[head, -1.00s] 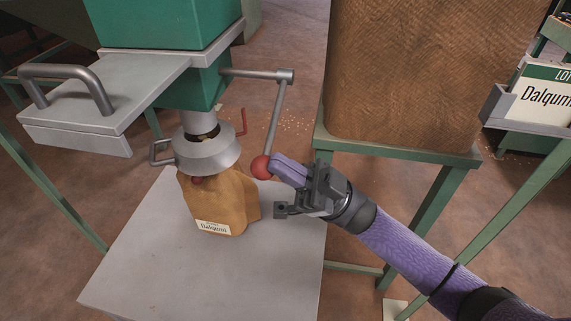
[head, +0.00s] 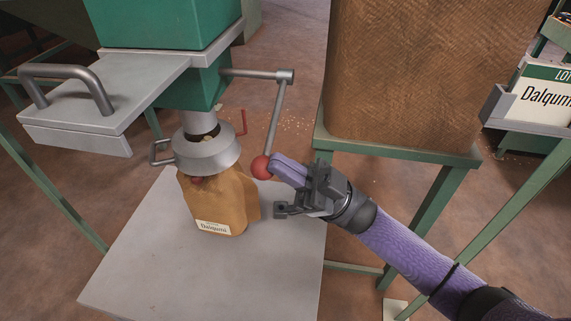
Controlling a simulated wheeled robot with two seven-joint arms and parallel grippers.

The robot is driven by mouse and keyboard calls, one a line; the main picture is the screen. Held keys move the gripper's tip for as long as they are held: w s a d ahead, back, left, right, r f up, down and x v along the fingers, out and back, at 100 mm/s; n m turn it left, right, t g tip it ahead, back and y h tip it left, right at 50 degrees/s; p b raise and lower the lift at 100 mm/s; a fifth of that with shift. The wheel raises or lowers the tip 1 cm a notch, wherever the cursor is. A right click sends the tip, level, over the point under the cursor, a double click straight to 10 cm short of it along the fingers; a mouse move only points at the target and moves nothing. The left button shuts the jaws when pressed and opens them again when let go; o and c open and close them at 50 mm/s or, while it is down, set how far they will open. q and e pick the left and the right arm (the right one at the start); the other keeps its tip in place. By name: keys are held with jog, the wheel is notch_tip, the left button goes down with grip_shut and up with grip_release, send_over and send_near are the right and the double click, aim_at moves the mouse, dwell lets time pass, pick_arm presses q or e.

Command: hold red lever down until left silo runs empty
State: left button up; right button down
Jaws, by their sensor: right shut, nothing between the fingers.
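The left silo (head: 160,22) is a green hopper at the upper left, with only its lower part in view. A grey lever rod (head: 276,118) hangs from its side shaft and ends in a red ball knob (head: 261,168). My right gripper (head: 277,170) is shut, with nothing between its fingers. Its fingertips are at the right side of the red knob and seem to touch it. A brown paper bag (head: 240,197) labelled Dalqumi hangs under the grey spout collar (head: 206,153), with some nuts showing at the spout. The silo's inside is hidden. My left gripper is out of view.
A grey table (head: 165,265) stands under the bag, mostly bare. A grey slide plate with a handle (head: 70,80) juts out at left. A large brown woven block (head: 425,70) stands on a green frame (head: 400,150) at right. A card holder (head: 540,100) is at far right.

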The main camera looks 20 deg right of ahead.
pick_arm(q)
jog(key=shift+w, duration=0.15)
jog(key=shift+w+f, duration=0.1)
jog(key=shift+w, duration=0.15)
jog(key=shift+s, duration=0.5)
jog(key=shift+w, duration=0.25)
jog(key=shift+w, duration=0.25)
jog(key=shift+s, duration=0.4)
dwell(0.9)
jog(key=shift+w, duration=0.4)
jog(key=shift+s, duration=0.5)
